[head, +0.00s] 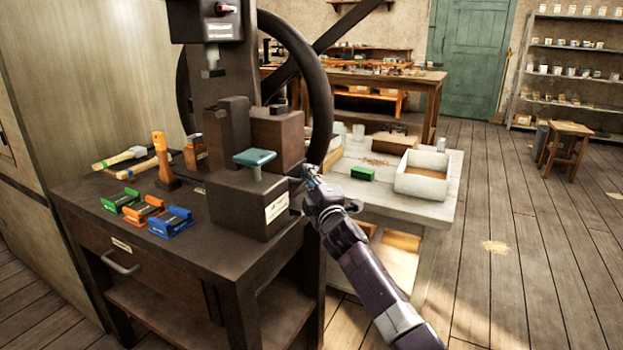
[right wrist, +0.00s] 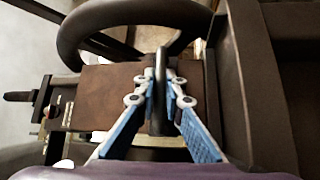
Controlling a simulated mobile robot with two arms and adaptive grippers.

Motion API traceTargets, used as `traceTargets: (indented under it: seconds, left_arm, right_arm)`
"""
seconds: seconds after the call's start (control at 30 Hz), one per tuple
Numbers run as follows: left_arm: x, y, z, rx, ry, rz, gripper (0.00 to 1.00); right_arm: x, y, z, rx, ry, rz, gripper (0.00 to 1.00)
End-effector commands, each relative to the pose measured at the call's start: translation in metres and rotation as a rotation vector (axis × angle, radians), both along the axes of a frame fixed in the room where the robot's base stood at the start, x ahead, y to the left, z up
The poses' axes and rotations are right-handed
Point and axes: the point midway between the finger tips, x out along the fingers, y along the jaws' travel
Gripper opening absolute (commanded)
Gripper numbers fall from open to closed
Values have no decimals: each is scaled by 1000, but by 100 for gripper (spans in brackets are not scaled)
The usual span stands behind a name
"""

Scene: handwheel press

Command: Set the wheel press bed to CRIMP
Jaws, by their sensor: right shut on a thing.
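The wheel press (head: 228,75) stands on a dark bench, with its large dark handwheel (head: 322,75) on its right side. A teal-topped pad (head: 254,158) sits on a post above the dark base block, which has a pale label (head: 277,207) too small to read. My right gripper (head: 309,178) is at the right side of the press, below the wheel rim. In the right wrist view its blue fingers are shut on a dark upright bar (right wrist: 160,85); I cannot tell which press part it belongs to. The wheel rim (right wrist: 135,12) curves behind it. My left gripper is out of view.
Green, orange and blue blocks (head: 170,222) lie on the bench front, with an orange-handled tool (head: 161,155) and hammers (head: 125,160) behind. A pale table (head: 440,205) with a white box (head: 423,176) stands close to the right.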

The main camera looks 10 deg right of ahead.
Motion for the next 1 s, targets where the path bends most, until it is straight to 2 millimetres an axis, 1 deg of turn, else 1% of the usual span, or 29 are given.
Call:
traceTargets:
  seconds: [0.37, 0.4, 0.53, 0.87, 1.0]
  left_arm:
    - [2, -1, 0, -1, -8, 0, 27]
    - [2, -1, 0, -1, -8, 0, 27]
    - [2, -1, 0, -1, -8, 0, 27]
    - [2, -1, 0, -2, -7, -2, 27]
    - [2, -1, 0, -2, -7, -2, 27]
  right_arm:
    - [0, 1, -2, 0, 3, 1, 0]
    - [0, 1, -2, 0, 2, 1, 13]
    - [0, 1, -1, 1, 2, 0, 27]
    - [-1, 0, -1, 0, 1, -1, 27]
    - [-7, -3, -2, -1, 0, -3, 27]
